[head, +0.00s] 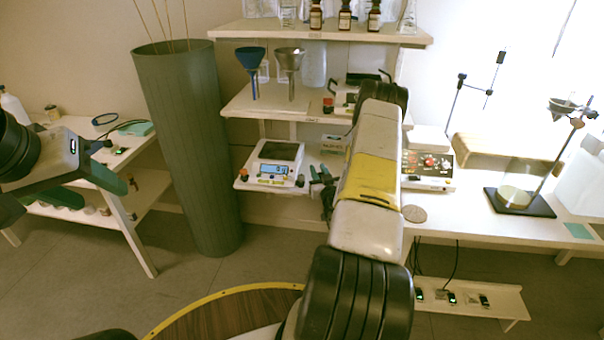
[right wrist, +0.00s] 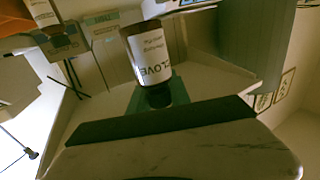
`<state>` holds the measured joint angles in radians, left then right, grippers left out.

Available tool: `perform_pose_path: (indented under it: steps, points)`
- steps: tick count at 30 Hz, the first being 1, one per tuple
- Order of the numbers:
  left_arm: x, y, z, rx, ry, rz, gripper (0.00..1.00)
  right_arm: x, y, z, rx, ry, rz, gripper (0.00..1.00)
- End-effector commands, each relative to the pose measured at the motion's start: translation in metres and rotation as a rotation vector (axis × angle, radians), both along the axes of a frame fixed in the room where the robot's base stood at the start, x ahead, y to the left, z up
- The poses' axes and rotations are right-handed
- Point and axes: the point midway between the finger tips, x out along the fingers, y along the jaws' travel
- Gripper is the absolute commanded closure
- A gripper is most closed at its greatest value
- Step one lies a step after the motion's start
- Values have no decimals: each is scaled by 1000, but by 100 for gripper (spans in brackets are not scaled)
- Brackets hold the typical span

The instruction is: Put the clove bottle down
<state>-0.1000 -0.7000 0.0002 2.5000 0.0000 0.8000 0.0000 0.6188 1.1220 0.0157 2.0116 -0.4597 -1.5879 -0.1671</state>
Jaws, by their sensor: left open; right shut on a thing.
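The clove bottle (right wrist: 150,52) is dark with a white label reading CLOVE, and appears cap-down in the right wrist view. My right gripper (right wrist: 157,98) is shut at its cap end, with green showing behind the cap. The bottle's far end points away from the gripper; whether it touches a surface cannot be told. In the head view my right arm crosses the middle and hides much of its hand and the held bottle. My left gripper (head: 112,165) is open and empty at the left, over the side table.
Several brown bottles (head: 345,15) stand on the top shelf (head: 240,30). The middle shelf (head: 240,100) holds a blue funnel (head: 251,62) and a metal funnel (head: 289,60). A balance (head: 272,170) stands below. A hotplate (head: 428,168) and a stand (head: 520,205) are at the right.

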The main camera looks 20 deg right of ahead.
Motion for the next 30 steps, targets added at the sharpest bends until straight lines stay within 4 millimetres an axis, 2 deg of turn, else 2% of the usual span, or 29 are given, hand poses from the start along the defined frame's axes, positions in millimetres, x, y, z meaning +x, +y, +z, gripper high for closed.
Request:
perform_pose_path:
  steps: [1, 3, 8, 11, 21, 24, 30]
  points:
    - [0, 0, 0, 0, 0, 0, 46, -7, -8, -13, 2, 5, -2, 100]
    - [0, 0, 0, 0, 0, 0, 46, -13, -15, -23, 3, 4, -1, 100]
    - [0, 0, 0, 0, 0, 0, 46, -13, -25, -34, 2, 4, 1, 100]
    - [0, 0, 0, 0, 0, 0, 46, 4, -32, -35, 0, 2, 2, 100]
    - [0, 0, 0, 0, 0, 0, 46, 89, -64, -44, 1, 3, 2, 100]
    - [0, 0, 0, 0, 0, 0, 46, 107, -71, -46, 0, 3, 2, 100]
    - [0, 0, 0, 0, 0, 0, 46, 124, -78, -48, 3, 6, 1, 100]
